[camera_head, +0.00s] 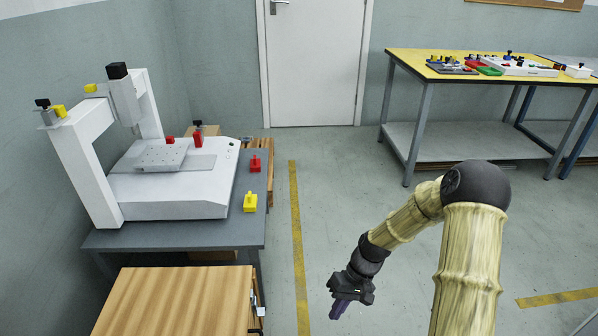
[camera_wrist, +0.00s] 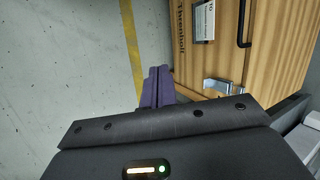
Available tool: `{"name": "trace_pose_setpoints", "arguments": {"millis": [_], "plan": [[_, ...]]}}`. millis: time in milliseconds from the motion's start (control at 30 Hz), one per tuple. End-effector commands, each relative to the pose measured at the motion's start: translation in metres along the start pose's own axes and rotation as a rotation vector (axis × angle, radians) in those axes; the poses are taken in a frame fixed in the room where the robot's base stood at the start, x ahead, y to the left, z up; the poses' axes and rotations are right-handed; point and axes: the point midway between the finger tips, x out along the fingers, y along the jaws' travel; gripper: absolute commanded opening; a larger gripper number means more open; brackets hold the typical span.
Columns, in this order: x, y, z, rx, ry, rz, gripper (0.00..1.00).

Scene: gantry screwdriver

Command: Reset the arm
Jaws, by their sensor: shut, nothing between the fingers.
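My gripper (camera_head: 343,308) hangs low over the grey floor in the head view, at the end of my bent arm. Its purple fingers point down and are shut together with nothing between them. In the wrist view the gripper (camera_wrist: 157,88) also shows its fingers side by side, beside a wooden cabinet. The gantry screwdriver machine (camera_head: 170,190), white with a flat grey plate, stands on a dark grey table (camera_head: 150,235) at the left. My gripper is to the right of that table and apart from it.
A wooden cabinet (camera_head: 180,300) stands at the front left; its handle and latch show in the wrist view (camera_wrist: 270,50). A yellow workbench (camera_head: 420,70) with small parts stands at the back right. Open floor lies between.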

Motion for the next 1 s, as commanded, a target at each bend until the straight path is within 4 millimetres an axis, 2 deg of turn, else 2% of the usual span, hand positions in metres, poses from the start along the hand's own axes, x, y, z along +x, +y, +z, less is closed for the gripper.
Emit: {"name": "trace_pose_setpoints", "arguments": {"millis": [33, 100, 600, 800, 1000], "plan": [[-0.015, -0.005, 0.008, 0.003, 0.010, 0.050, 0.00], [-0.031, -0.008, 0.017, 0.016, 0.030, 0.110, 0.00], [-0.142, -0.045, 0.091, 0.117, 0.281, 0.421, 0.00], [-0.169, -0.058, 0.117, 0.150, 0.387, 0.463, 0.00], [-0.185, -0.068, 0.137, 0.171, 0.469, 0.479, 0.00]]}}
